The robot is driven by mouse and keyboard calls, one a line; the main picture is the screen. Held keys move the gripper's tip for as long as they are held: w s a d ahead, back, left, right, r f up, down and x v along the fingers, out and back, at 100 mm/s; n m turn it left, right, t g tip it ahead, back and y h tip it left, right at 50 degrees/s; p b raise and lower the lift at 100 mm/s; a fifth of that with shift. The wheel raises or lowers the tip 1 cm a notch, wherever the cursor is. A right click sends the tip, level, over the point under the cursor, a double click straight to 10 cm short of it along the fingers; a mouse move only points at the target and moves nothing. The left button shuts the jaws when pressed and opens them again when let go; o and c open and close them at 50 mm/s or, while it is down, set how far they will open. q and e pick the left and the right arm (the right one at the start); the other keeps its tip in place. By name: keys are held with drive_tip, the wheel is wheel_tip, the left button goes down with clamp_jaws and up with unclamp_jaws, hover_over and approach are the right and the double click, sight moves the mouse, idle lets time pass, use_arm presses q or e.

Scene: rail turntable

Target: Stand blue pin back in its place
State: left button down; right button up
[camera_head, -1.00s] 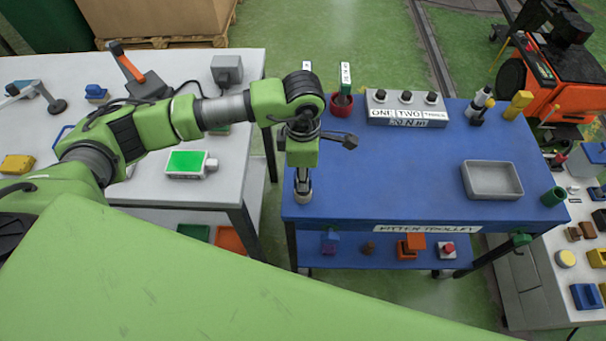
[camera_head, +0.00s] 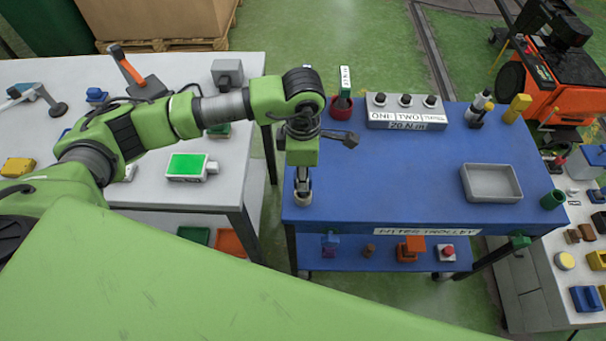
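My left gripper (camera_head: 302,198) points straight down over the left front edge of the blue trolley top (camera_head: 400,185). I cannot tell whether its fingers are open or shut, or whether they hold anything. I cannot make out a blue pin anywhere; it may be hidden by the gripper or too small to tell. My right gripper is out of view.
A red cup (camera_head: 341,108) holding a green-and-white tagged item stands left of the block. The trolley's middle is clear. A grey table (camera_head: 150,205) with a green-screened device (camera_head: 187,166) stands left.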

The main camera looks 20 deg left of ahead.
use_arm(q)
drive_tip(key=shift+r+p, duration=0.95)
drive_tip(key=shift+r, duration=1.85)
drive_tip(key=shift+r+p, duration=1.05)
drive_tip(key=shift+r, duration=1.45)
drive_tip(key=shift+f, duration=0.1)
